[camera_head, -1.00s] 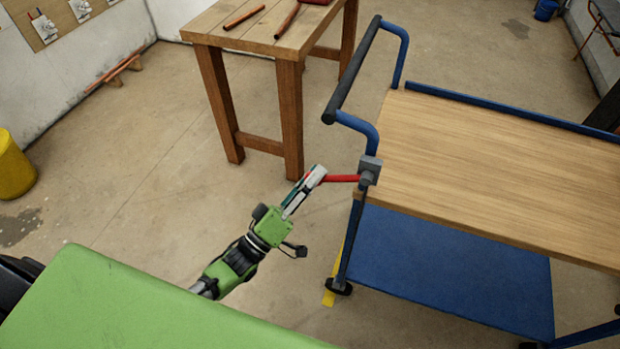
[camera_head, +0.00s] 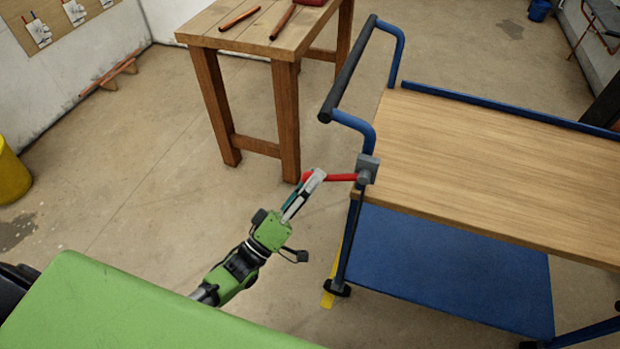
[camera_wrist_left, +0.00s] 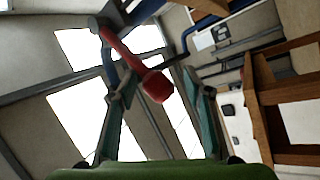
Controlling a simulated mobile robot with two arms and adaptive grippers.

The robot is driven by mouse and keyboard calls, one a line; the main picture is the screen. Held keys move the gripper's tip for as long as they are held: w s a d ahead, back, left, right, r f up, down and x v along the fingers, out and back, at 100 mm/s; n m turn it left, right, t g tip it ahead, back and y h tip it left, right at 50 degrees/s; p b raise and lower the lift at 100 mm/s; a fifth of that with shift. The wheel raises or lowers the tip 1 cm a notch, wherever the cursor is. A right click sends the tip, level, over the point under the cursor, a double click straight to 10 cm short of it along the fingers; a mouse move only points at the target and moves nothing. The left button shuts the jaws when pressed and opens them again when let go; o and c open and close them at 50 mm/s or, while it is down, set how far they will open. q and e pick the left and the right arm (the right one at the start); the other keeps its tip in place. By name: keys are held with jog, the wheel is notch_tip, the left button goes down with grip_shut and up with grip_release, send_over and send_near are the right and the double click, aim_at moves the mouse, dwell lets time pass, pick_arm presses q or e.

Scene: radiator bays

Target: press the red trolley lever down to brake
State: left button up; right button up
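The red lever (camera_head: 342,178) sticks out to the left, roughly level, from a grey block (camera_head: 367,169) at the corner of the blue trolley (camera_head: 364,133). My left gripper (camera_head: 311,178) is at the lever's free end, and red shows on both sides of its fingers. In the left wrist view, the lever's round red knob (camera_wrist_left: 156,87) lies between the two spread fingers of my left gripper (camera_wrist_left: 165,92), and the shaft crosses near the left finger. I cannot tell whether they touch. My right gripper is not in view.
The trolley has a wooden top (camera_head: 490,170) and a blue lower shelf (camera_head: 450,265). A wooden table (camera_head: 235,38) with copper-coloured pipes stands behind the gripper. A yellow bin (camera_head: 10,175) is at the far left. The floor between is clear.

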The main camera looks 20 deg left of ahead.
pick_arm(q)
jog(key=v, duration=1.2)
jog(key=shift+f, duration=0.1)
jog(key=s+a+f+m+g+y, duration=0.1)
jog(key=s+f+g+y, duration=0.15)
jog(key=f, duration=0.85)
jog(key=s+a+f+m+g+y, duration=0.2)
jog(key=f+g, duration=0.2)
jog(key=f, duration=0.6)
jog(key=s+a+f+m+g+y, duration=0.1)
jog(key=s+f+g+y, duration=0.15)
jog(key=f, duration=0.85)
jog(key=s+f+m+g+y, duration=0.1)
jog(key=s+f+g, duration=0.4)
jog(key=s, duration=0.8)
jog(key=s+f+m+g+y, duration=0.1)
jog(key=s+f+m+g, duration=0.3)
jog(key=s+f, duration=0.6)
jog(key=s+g, duration=0.1)
jog(key=s, duration=0.1)
jog(key=shift+s+f+g+y+p, duration=0.3)
jog(key=shift+s+f, duration=0.05)
jog(key=shift+f, duration=0.05)
jog(key=shift+a, duration=0.15)
